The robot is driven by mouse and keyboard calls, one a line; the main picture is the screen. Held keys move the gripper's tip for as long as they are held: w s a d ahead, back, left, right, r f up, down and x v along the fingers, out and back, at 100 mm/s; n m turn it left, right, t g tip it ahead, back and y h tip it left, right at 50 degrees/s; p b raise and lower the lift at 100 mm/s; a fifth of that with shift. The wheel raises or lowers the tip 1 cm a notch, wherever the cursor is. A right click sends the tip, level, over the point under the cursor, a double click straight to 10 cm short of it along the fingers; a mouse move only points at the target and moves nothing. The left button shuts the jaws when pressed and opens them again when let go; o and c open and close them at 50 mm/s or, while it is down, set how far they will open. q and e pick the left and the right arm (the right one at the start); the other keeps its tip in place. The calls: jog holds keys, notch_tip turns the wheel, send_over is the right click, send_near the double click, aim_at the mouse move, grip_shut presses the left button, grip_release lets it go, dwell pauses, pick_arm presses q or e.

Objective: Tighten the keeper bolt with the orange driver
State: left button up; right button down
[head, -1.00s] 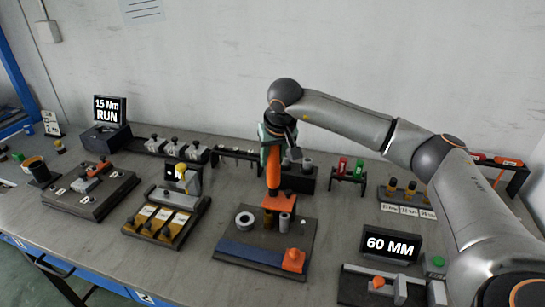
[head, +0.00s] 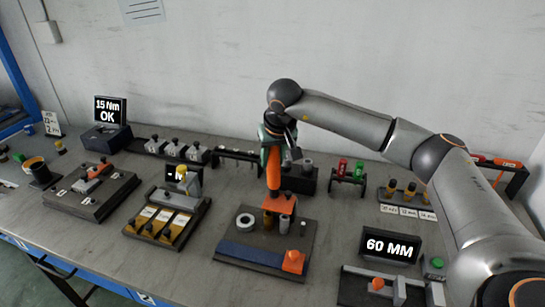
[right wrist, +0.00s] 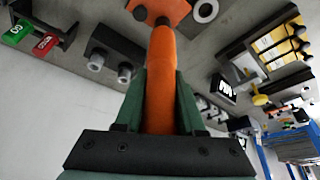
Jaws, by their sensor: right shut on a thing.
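The orange driver (head: 273,168) stands upright over the fixture plate (head: 232,244) in the head view. Its lower end meets the orange keeper (head: 280,202) there. My right gripper (head: 272,145) is shut on the upper part of the driver. In the right wrist view the driver's orange handle (right wrist: 160,85) runs between the green fingers of my right gripper (right wrist: 158,100) towards the orange keeper (right wrist: 160,10). The keeper bolt itself is hidden under the driver. The display (head: 109,110) at the back left reads "15 Nm OK". My left gripper is not in view.
A grey ring (head: 245,222) and an orange block (head: 293,261) sit on the same plate. A tray with yellow slots (head: 160,222) stands to its left. A "60 MM" display (head: 390,246) and its fixture stand at the right. Racks line the back of the bench.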

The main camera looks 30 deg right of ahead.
jog(key=shift+w+r+p, duration=0.1)
jog(key=shift+r+p, duration=1.35)
jog(key=shift+r, duration=0.8)
jog(key=shift+f, duration=0.1)
